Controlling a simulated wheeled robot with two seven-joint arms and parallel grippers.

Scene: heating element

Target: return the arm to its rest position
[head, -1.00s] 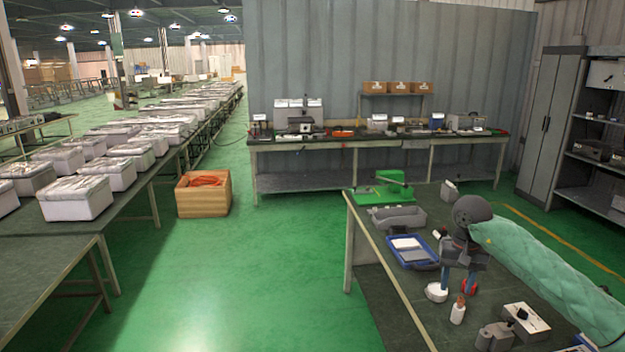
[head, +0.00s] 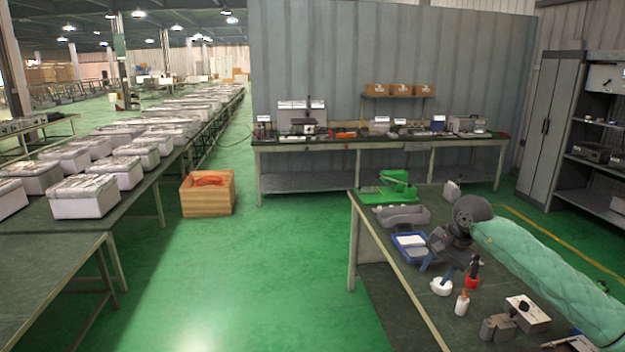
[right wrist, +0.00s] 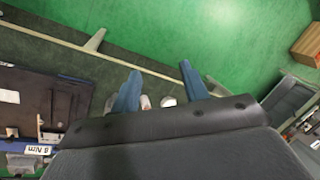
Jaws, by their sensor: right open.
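My right arm comes in from the right in its green padded sleeve (head: 545,262). My right gripper (head: 434,276) is above the dark green workbench (head: 385,283), with its two blue fingers apart and nothing visible between them. In the right wrist view the blue fingers (right wrist: 160,68) are also spread, pointing toward the bench edge and green floor. In the head view the fingers are close to a white round part (head: 441,288) and a red-based part with a dark top (head: 473,281). I cannot tell whether they touch. My left gripper is not in view.
A blue tray (head: 402,255), a grey bin (head: 402,216) and a green press (head: 386,192) stand behind the gripper. A small bottle (head: 462,303) and a switch box (head: 527,313) are in front.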

